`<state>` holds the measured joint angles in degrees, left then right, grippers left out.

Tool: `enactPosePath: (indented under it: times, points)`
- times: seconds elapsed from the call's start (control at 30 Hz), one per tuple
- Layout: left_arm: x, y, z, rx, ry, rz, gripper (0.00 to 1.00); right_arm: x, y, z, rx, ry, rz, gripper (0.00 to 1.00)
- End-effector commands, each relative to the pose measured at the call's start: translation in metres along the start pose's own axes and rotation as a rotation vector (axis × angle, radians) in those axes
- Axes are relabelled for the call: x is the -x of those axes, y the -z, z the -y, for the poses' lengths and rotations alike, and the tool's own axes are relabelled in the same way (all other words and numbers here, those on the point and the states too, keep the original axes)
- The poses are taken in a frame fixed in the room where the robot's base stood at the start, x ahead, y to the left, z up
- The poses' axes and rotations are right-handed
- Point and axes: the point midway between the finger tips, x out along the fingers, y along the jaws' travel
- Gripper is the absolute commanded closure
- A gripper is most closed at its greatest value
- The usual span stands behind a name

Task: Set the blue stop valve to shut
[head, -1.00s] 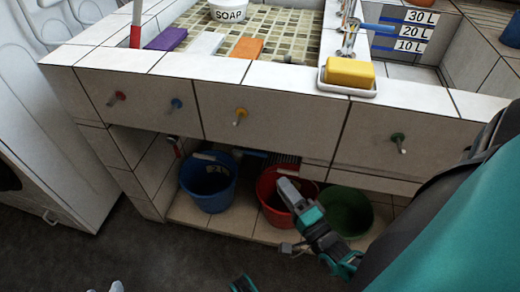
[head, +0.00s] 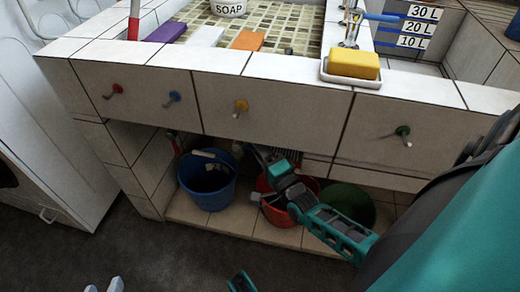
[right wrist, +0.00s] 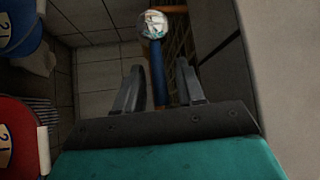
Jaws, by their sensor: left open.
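In the right wrist view a blue pipe (right wrist: 158,72) stands beyond my right gripper (right wrist: 162,85), with a round shiny part (right wrist: 153,23) on it. The fingers are apart, with nothing clearly clamped. In the head view the right arm reaches into the space under the sink; its fingertips are largely in shadow there, and the valve is not clear.
Blue (head: 207,180), red (head: 270,190) and green (head: 350,203) buckets stand on the tiled shelf under the sink. The counter front with coloured knobs overhangs this space. A yellow sponge (head: 353,64) lies above.

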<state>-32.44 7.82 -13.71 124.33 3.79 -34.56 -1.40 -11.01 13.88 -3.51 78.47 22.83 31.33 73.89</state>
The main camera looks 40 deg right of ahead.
Motion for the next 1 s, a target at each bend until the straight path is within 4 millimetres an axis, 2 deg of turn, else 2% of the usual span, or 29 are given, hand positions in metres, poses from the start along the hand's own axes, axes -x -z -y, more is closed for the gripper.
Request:
enactPosePath:
  times: [0.13, 0.53, 1.0]
  points:
    - [-0.0001, 0.0004, 0.0000, 0.000, 0.000, -0.001, 0.57, 0.0002, 0.0000, 0.0000, 0.000, 0.000, 0.000, 0.61]
    - [-0.0004, -0.0004, 0.0006, 0.001, 0.001, 0.000, 0.57, 0.0005, -0.0001, -0.0001, 0.001, -0.001, 0.000, 1.00]
    - [-0.0003, -0.0016, 0.0010, 0.002, 0.003, 0.002, 0.57, 0.0007, -0.0001, -0.0004, 0.000, 0.000, 0.000, 1.00]
